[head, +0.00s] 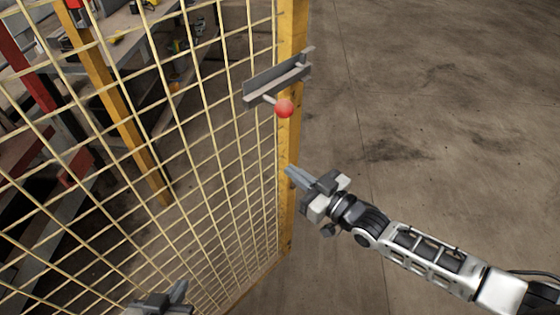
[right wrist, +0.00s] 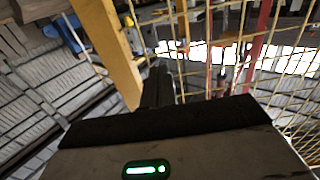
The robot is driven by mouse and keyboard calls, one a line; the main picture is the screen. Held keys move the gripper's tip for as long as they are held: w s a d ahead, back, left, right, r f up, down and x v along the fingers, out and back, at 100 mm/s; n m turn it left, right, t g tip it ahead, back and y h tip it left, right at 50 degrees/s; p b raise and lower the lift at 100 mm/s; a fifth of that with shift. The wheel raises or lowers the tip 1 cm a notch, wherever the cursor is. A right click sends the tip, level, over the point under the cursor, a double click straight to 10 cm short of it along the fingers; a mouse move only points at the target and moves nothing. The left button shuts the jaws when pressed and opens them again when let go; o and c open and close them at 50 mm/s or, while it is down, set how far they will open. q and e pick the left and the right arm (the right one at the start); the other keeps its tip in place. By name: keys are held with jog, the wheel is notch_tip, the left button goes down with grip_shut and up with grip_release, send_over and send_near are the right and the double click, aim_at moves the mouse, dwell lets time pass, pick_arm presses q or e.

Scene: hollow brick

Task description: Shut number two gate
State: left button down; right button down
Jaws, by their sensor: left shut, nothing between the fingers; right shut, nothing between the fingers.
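The gate is a yellow wire-mesh panel (head: 215,165) with a yellow edge post (head: 289,140), filling the left half of the head view. A grey latch plate (head: 275,80) with a red ball knob (head: 284,108) sits on the upper part of that edge. My right gripper (head: 290,172) is shut and empty, its tips at the post below the knob; I cannot tell whether they touch it. In the right wrist view its fingers (right wrist: 158,85) point towards the mesh and post (right wrist: 108,50). My left gripper (head: 180,290) is shut and empty, low in front of the mesh. No gate number is visible.
Behind the mesh stand a workbench (head: 130,22) with tools, another yellow post (head: 115,100) and a dark red upright (head: 25,65). The concrete floor (head: 440,130) right of the gate edge is bare and open.

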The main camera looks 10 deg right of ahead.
aim_at(270, 156)
jog(key=shift+x, duration=2.5)
jog(key=shift+a, duration=0.1)
